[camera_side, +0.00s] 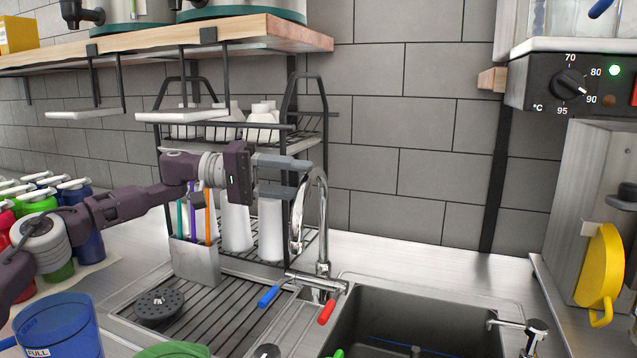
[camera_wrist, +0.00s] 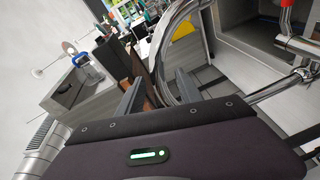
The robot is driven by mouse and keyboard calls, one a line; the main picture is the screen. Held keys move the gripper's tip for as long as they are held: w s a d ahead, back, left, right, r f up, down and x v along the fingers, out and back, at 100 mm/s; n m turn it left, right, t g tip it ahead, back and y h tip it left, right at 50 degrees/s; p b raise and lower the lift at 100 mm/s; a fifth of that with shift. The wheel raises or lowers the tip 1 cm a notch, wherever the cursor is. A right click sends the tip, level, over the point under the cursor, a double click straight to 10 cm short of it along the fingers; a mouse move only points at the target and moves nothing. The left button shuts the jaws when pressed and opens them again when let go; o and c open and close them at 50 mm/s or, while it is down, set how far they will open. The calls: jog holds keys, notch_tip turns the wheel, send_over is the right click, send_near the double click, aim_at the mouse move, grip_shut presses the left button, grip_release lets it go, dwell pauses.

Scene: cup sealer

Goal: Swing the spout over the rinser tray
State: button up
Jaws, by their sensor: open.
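The chrome gooseneck spout (camera_side: 322,215) rises from the tap behind the sink and arches left, its outlet end hanging down near the back of the ribbed drain tray. The tray (camera_side: 262,312) lies left of the sink, with a round black perforated rinser disc (camera_side: 160,305) on its left part. My gripper (camera_side: 304,178) is open at the upper part of the spout's arch, coming from the left. In the wrist view the spout (camera_wrist: 160,52) curves through the gap between my fingers (camera_wrist: 158,80). I cannot tell whether either finger touches it.
Blue (camera_side: 268,297) and red (camera_side: 327,312) tap handles sit at the spout's base. A wire rack with white bottles (camera_side: 271,230) stands behind. A holder with coloured sticks (camera_side: 195,262) stands on the tray. The sink (camera_side: 385,325) is right.

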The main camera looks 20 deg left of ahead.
jog(key=shift+v, duration=1.05)
jog(key=shift+c, duration=0.4)
